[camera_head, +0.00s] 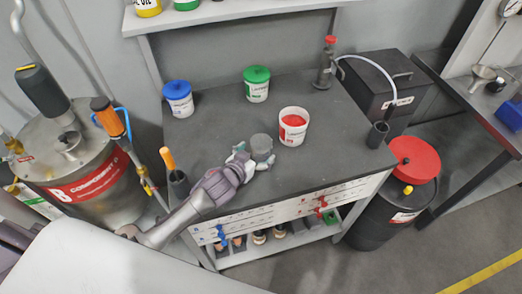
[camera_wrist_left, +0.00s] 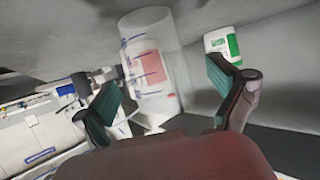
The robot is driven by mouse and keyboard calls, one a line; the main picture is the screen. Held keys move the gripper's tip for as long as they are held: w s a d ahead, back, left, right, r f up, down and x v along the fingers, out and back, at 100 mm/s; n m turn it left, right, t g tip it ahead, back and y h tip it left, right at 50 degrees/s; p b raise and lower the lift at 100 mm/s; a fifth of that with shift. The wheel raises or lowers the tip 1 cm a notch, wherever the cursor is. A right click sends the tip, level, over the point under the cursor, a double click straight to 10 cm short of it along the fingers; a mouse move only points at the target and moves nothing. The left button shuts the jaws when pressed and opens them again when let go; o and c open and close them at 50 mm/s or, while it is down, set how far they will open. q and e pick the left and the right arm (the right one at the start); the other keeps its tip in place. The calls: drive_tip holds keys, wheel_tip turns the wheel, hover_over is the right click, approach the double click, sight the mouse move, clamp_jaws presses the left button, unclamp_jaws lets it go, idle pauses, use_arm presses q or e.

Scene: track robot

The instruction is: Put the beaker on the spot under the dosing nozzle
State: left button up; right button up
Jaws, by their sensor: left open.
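The beaker (camera_head: 261,147) is a grey, see-through cup standing on the dark workbench top (camera_head: 210,145). My left gripper (camera_head: 248,160) is open at the beaker's near left side. In the left wrist view, the clear beaker (camera_wrist_left: 150,70) appears upright but slightly tilted in the picture, ahead of and between the two spread green fingertips of my left gripper (camera_wrist_left: 165,95). I cannot tell whether a finger touches it. My right gripper is not in view.
A white tub with red contents (camera_head: 293,128) stands right of the beaker. Green-lidded (camera_head: 257,88) and blue-lidded (camera_head: 178,100) tubs stand farther back. A dark cup (camera_head: 377,134) is at the right corner. An orange-handled tool in a holder (camera_head: 170,165) is at the left front.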

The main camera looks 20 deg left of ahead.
use_arm(q)
drive_tip(key=shift+x, duration=1.1)
drive_tip(key=shift+w+d+f, duration=0.1)
drive_tip(key=shift+w+d, duration=0.05)
drive_tip(key=shift+w, duration=0.15)
drive_tip(key=shift+f, duration=0.1)
drive_tip(key=c, duration=1.3)
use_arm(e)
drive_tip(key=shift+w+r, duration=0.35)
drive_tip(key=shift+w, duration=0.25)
